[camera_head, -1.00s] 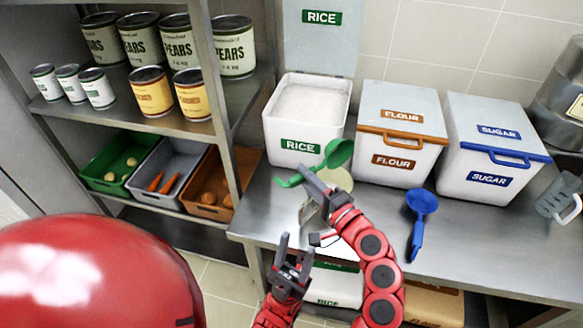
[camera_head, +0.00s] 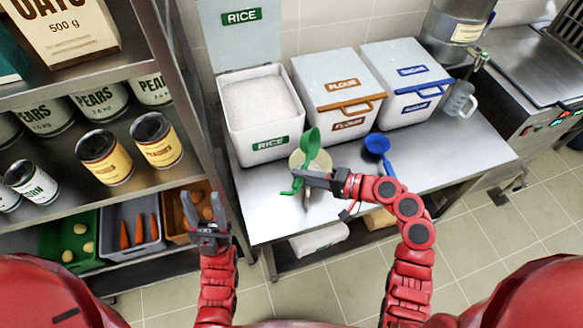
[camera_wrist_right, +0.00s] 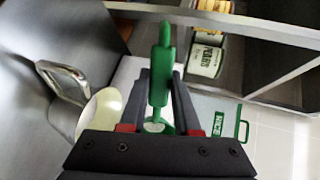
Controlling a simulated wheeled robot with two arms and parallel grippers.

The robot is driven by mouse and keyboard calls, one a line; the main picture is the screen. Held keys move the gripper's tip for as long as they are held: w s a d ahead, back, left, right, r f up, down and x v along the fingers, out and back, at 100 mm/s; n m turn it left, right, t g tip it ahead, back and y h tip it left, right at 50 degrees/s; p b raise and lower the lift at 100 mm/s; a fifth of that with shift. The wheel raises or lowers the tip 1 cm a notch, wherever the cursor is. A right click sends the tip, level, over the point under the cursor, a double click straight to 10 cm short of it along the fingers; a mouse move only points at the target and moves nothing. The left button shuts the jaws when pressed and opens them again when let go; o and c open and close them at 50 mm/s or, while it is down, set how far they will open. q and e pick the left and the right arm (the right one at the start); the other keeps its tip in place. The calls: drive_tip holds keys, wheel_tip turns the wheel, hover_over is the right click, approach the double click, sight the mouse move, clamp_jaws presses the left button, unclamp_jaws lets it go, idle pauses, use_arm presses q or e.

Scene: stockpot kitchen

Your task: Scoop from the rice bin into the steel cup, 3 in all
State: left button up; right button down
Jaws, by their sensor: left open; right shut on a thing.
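My right gripper (camera_head: 314,180) is shut on the green scoop (camera_head: 311,147). The scoop's handle also shows between the fingers in the right wrist view (camera_wrist_right: 160,70). The scoop is above the counter just in front of the rice bin (camera_head: 266,148), which is open and holds white rice. I cannot tell whether the scoop holds rice. Below and behind the scoop is a pale round opening (camera_head: 296,159), partly hidden. In the wrist view a shiny steel handle (camera_wrist_right: 62,78) is beside it, probably the steel cup's. My left gripper (camera_head: 204,205) is open and empty, before the shelves.
The closed flour bin (camera_head: 345,100) and sugar bin (camera_head: 410,85) stand right of the rice bin. A blue scoop (camera_head: 377,148) lies on the counter (camera_head: 450,145). The shelf rack with cans (camera_head: 105,155) and produce trays is at the left. A clear jug (camera_head: 459,98) stands at the right.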

drive_tip(key=shift+w+a+r+g+h+p, duration=0.25)
drive_tip(key=shift+a+r+g+h+p, duration=0.55)
drive_tip(key=shift+h+p, duration=1.45)
drive_tip(key=shift+w+a+r+g+h+p, duration=0.3)
drive_tip(key=shift+a+r+g+h+p, duration=0.45)
drive_tip(key=shift+h+p, duration=1.55)
drive_tip(key=shift+w+a+r+g+h+p, duration=0.4)
drive_tip(key=shift+g+h+p, duration=0.65)
drive_tip(key=shift+h+p, duration=1.2)
drive_tip(key=shift+s, duration=0.15)
